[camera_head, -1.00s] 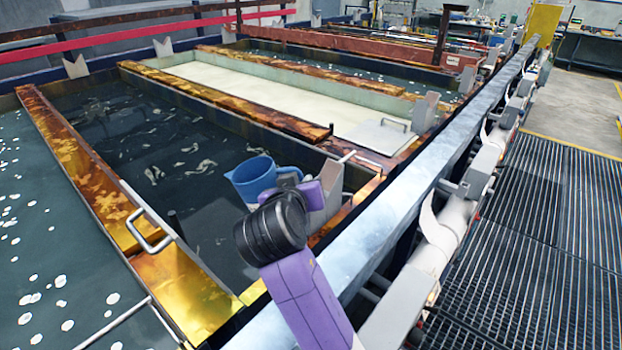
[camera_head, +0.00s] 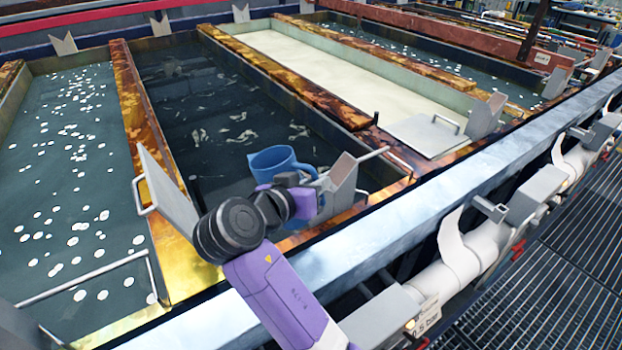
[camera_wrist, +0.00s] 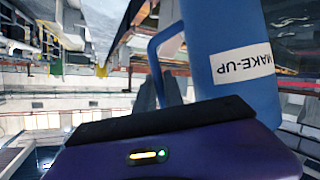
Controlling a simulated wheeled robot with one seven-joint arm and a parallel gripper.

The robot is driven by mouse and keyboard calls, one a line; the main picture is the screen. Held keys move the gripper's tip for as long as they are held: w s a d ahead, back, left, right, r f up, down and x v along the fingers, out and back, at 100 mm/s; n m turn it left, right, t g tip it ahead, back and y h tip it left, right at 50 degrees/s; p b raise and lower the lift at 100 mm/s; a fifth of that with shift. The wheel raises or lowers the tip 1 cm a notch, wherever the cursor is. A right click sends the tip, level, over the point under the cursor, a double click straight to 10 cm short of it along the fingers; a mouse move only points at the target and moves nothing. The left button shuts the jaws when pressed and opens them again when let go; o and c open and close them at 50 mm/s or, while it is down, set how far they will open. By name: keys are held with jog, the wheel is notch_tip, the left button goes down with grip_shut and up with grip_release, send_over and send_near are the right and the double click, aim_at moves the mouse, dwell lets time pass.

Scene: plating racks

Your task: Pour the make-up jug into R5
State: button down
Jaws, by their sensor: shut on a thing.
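The blue make-up jug (camera_head: 279,163) is held over the near end of the dark tank (camera_head: 215,115) in the head view, roughly upright. In the wrist view the jug (camera_wrist: 235,85) shows its handle and a MAKE-UP label, upside down in the picture. My gripper (camera_head: 303,190) is shut on the jug; its dark front edge (camera_wrist: 165,122) lies across the wrist view, and the fingertips are largely hidden. No R5 marking can be read, so I cannot tell which tank is R5. The jug's contents cannot be seen.
A teal tank with white floating spots (camera_head: 70,170) lies left, a cream-coloured tank (camera_head: 350,75) right of the dark one. Rusty dividers (camera_head: 150,150) separate them. A steel rail (camera_head: 400,215) and white pipe (camera_head: 455,265) run along the front. Upright grey plates (camera_head: 342,175) stand near the jug.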

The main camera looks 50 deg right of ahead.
jog(key=shift+a, duration=0.15)
jog(key=s+b, duration=0.1)
jog(key=f+m+b, duration=0.1)
jog(key=b, duration=0.1)
jog(key=shift+s+d+f, duration=0.2)
jog(key=shift+s+d, duration=0.1)
jog(key=shift+s, duration=0.05)
jog(key=shift+s+d+f+m+t+b, duration=0.15)
jog(key=shift+s+m+t+b, duration=0.2)
jog(key=shift+s+b, duration=0.2)
jog(key=shift+s+d+f+m+t+b, duration=0.1)
jog(key=shift+s+m+t+b, duration=0.3)
jog(key=shift+b, duration=0.25)
jog(key=shift+r, duration=0.1)
